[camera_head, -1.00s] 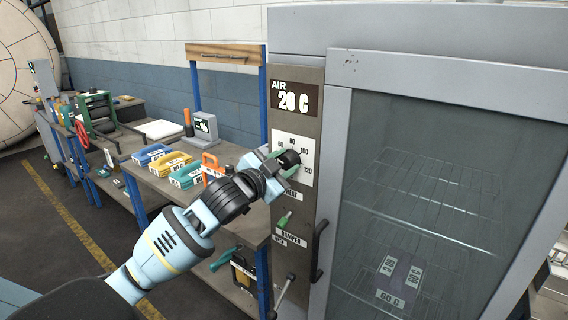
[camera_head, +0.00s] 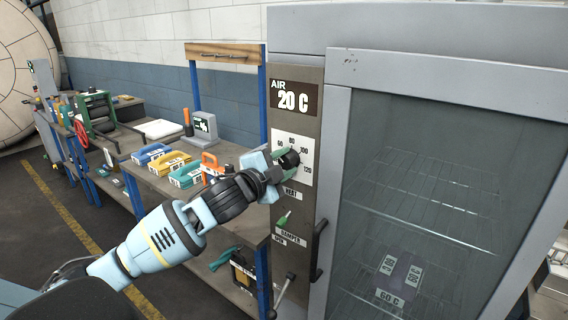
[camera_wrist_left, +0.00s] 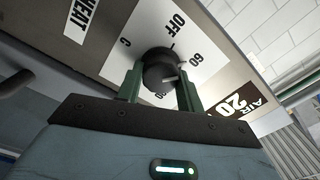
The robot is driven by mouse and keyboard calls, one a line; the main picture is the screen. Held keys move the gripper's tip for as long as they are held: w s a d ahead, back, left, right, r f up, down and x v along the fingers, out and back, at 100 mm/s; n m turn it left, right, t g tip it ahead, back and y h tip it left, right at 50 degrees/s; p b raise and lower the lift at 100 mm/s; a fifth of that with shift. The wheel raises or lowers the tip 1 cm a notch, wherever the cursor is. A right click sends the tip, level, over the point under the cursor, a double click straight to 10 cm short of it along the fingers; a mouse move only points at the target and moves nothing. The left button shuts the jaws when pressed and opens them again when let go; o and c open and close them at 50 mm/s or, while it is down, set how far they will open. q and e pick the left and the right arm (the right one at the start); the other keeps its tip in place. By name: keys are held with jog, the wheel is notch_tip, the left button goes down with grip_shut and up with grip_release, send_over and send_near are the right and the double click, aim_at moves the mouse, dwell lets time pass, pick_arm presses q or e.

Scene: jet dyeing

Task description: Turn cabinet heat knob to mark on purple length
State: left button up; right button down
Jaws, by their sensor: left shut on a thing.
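The black heat knob (camera_head: 289,158) sits on a white dial plate (camera_head: 306,148) on the cabinet's control panel. Marks 60, 80, 100 and 120 show on the plate in the head view. My left gripper (camera_head: 283,160) is at the knob, with its green fingers on either side of it. In the left wrist view the fingers close on the knob (camera_wrist_left: 160,68), and OFF and 60 show on the plate around it. A dark purple length (camera_head: 398,278) with white tags, one reading 60 C, lies behind the cabinet's glass door. My right gripper is not in view.
The display (camera_head: 294,100) above the dial reads AIR 20 C. A green damper lever (camera_head: 284,219) and a black door handle (camera_head: 319,250) are below the knob. A workbench (camera_head: 150,181) with colored holders stands to the left.

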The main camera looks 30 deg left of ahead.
pick_arm(q)
jog(key=o, duration=1)
jog(key=s, duration=0.7)
jog(key=shift+s+a, duration=0.3)
jog(key=shift+s, duration=0.1)
jog(key=s+d+f+n+g, duration=0.2)
jog(key=s+f, duration=0.1)
jog(key=f, duration=0.6)
jog(key=s+d+f+n+g, duration=0.1)
jog(key=s+d+f+n, duration=0.1)
jog(key=f, duration=0.7)
jog(key=s+d+f+n+g, duration=0.1)
jog(key=s+f+n+g, duration=0.15)
jog(key=f, duration=0.65)
jog(key=s+d+f+n+g, duration=0.1)
jog(key=s+d+f, duration=0.3)
jog(key=s+f, duration=0.5)
jog(key=s+d+f+n+g, duration=0.2)
jog(key=s+d+f+n, duration=0.2)
jog(key=s+f, duration=0.5)
jog(key=s+d, duration=0.1)
jog(key=s, duration=0.2)
jog(key=shift+d+h, duration=0.25)
jog(key=shift+h, duration=0.15)
